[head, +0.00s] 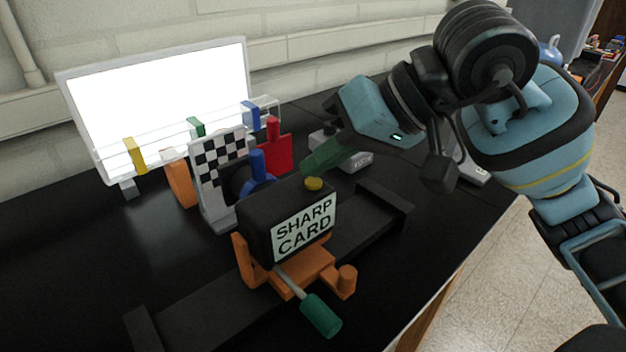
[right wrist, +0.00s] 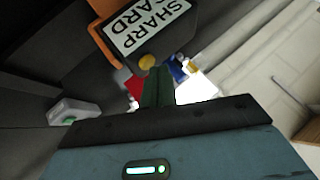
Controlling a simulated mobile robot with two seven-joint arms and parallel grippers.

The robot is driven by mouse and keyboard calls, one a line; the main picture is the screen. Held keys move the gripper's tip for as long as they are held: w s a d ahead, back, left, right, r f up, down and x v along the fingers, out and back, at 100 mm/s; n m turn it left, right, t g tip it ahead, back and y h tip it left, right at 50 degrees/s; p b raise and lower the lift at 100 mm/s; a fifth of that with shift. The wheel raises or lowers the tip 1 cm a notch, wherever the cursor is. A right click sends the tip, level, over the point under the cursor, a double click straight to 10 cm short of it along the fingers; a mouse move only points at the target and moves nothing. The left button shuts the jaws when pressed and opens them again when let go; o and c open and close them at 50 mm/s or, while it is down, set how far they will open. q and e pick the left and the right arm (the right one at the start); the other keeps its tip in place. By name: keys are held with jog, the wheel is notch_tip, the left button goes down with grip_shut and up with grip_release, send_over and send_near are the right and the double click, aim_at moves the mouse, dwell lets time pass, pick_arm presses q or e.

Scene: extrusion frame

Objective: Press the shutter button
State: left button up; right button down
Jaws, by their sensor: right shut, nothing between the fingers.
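The shutter button is a small yellow knob (head: 313,184) on top of a black camera box (head: 262,207) with a white "SHARP CARD" label. My right gripper (head: 312,166) has green fingers that are shut and empty. Its tips are close behind the button in the head view; I cannot tell whether they touch it. In the right wrist view the button (right wrist: 147,61) shows just beyond the fingertips (right wrist: 157,72), and the box label (right wrist: 147,25) is above it. My left gripper is not in view.
The box sits in an orange carriage (head: 315,270) with a green-handled lever (head: 320,315), on a black rail (head: 215,305). A checkered plate (head: 222,150), blue and red parts and a bright white panel (head: 160,100) stand behind. A grey device (head: 345,150) sits beyond the gripper.

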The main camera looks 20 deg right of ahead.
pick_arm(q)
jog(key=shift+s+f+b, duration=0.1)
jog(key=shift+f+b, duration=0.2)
pick_arm(e)
jog(key=shift+f, duration=0.4)
dwell(0.5)
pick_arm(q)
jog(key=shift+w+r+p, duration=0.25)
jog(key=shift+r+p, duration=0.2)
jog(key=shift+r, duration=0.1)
pick_arm(e)
jog(key=shift+r, duration=0.85)
